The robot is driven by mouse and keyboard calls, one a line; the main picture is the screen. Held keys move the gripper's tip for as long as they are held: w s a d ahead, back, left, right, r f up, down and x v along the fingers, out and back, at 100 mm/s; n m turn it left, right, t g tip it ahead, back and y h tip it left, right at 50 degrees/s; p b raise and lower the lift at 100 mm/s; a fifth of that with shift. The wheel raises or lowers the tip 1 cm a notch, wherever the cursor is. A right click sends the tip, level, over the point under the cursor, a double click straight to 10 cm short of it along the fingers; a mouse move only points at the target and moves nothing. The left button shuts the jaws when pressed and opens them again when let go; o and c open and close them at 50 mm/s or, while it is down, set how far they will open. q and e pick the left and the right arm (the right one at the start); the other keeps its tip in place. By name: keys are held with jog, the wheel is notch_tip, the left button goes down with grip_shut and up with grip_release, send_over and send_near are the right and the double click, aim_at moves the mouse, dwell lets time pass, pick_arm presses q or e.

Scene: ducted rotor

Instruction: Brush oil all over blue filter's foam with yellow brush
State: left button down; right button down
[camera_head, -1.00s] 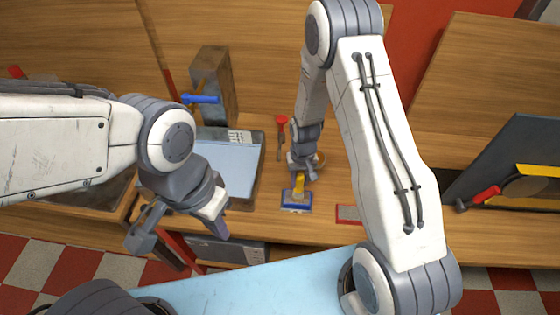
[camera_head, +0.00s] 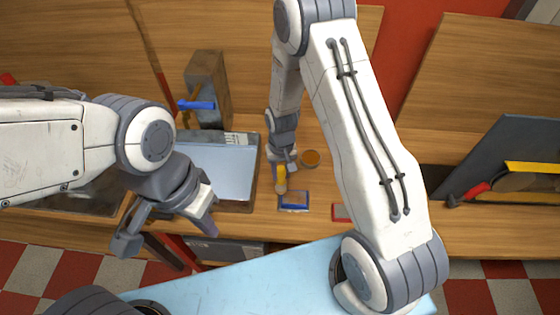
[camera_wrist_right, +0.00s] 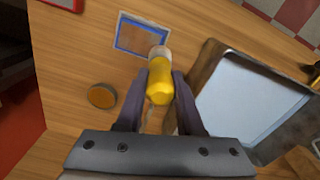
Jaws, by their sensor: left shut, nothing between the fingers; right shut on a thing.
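The blue filter (camera_head: 294,208) lies flat on the wooden worktop, a blue frame around brownish foam. It also shows at the top of the right wrist view (camera_wrist_right: 120,35). My right gripper (camera_head: 281,166) is shut on the yellow brush (camera_head: 281,181), just beyond the filter's upper left corner in the head view. In the wrist view the brush (camera_wrist_right: 160,88) points toward the filter, its pale end overlapping the filter's near corner; contact cannot be told. A round dish of amber oil (camera_head: 311,158) stands right of the gripper. My left gripper (camera_head: 208,222) is shut and empty at lower left.
A grey-lidded tray or box (camera_head: 222,165) lies left of the brush. A metal block with a blue-handled tool (camera_head: 197,105) stands behind it. A red-edged item (camera_head: 341,212) lies right of the filter. Bare worktop surrounds the filter and dish.

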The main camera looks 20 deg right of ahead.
aim_at(281, 168)
jog(key=shift+r+p, duration=1.05)
jog(key=shift+r, duration=0.7)
jog(key=shift+f, duration=0.1)
